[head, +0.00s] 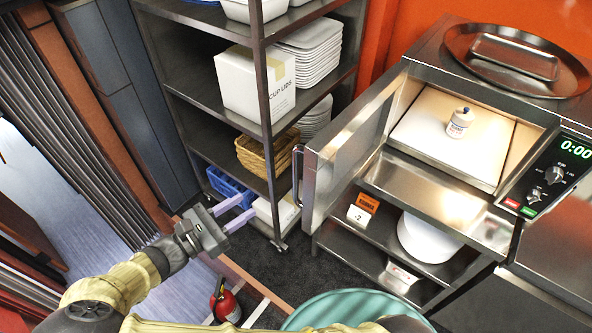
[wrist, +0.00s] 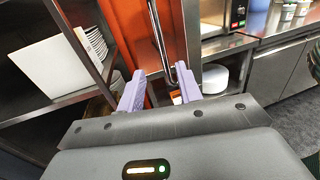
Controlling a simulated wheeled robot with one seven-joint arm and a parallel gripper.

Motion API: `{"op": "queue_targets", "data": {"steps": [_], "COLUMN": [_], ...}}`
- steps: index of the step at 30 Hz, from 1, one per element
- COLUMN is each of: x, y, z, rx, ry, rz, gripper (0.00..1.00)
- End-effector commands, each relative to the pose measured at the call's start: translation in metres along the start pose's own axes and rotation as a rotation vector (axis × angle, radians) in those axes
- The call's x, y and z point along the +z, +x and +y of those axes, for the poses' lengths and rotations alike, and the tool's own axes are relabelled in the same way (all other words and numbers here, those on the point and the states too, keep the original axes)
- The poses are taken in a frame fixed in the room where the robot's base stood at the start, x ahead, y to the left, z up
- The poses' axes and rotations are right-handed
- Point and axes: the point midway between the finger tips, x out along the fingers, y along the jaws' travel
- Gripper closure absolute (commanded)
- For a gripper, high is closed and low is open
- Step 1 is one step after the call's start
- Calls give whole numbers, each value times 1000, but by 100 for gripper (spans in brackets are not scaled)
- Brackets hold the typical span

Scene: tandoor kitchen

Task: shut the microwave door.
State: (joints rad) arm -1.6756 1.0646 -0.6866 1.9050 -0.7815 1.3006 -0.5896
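The microwave (head: 405,100) stands on a steel counter at the right in the head view. Its door (head: 345,150) is wide open, swung out to the left, with a vertical bar handle (head: 297,175) on its outer face. A small white jar with a dark cap (head: 460,122) stands inside on the light floor. My gripper (head: 241,208) is open and empty, to the left of the handle and apart from it. In the wrist view the handle (wrist: 158,35) shows just beyond my gripper (wrist: 160,84), between and above its fingertips.
A steel shelf rack (head: 268,95) with a white box (head: 255,85), stacked trays and baskets stands behind my gripper. A fire extinguisher (head: 226,304) and a teal round object (head: 335,308) are low in front. A round tray (head: 516,60) lies on the microwave.

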Motion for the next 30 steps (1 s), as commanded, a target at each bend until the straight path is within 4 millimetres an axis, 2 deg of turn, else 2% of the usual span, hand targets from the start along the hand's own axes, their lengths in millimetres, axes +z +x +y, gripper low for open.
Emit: {"op": "queue_targets", "data": {"steps": [5,24,30], "x": [2,2,1], "y": [24,136,162], "z": [-1,-2,-1], "rx": [-5,-5,-2], "ry": [-2,-2,-1], "rz": [-1,-1,1], "gripper": [65,65,65]}}
